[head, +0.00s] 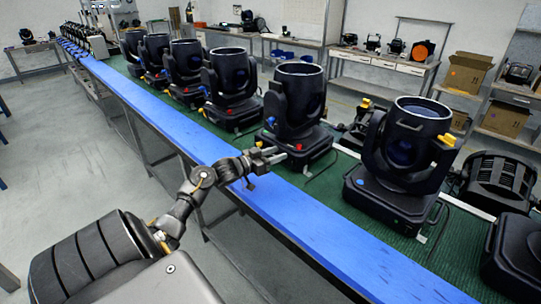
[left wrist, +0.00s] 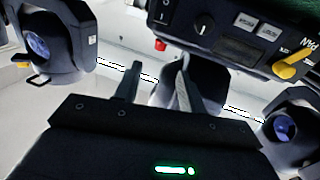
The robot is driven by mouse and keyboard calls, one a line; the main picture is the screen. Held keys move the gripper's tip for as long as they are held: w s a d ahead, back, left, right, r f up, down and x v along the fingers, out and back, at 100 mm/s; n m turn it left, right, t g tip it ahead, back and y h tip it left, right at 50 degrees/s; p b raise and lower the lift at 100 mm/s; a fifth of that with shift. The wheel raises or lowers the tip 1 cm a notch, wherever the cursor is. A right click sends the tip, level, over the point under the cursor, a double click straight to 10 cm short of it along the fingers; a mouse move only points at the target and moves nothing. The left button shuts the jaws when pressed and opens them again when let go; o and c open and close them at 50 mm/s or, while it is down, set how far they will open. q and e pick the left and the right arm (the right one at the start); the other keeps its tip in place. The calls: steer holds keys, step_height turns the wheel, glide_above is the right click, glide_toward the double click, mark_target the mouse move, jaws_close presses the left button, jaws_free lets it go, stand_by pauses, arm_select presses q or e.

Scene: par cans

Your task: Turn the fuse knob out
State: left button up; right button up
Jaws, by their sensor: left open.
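A black moving-head par can (head: 298,100) stands upright on the green belt, its base (head: 305,148) towards me. In the left wrist view its panel (left wrist: 235,45) fills the upper right, tilted in the picture. A round dark knob with a pale mark (left wrist: 203,27) sits on the panel beside a rocker switch (left wrist: 165,12). I cannot read a label that names it the fuse knob. My left gripper (head: 275,154) is at the front of this base. In the left wrist view my left gripper (left wrist: 158,68) is open and empty, its fingers below the panel. My right gripper is not in view.
A red part (left wrist: 160,44) and a yellow lever (left wrist: 290,66) stick out from the panel's edges. Another par can (head: 405,150) stands to the right, and several more stand to the left. A blue rail (head: 190,140) edges the belt.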

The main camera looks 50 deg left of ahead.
arm_select(q)
steer(key=shift+s+a, duration=0.2)
steer(key=shift+s, duration=0.9)
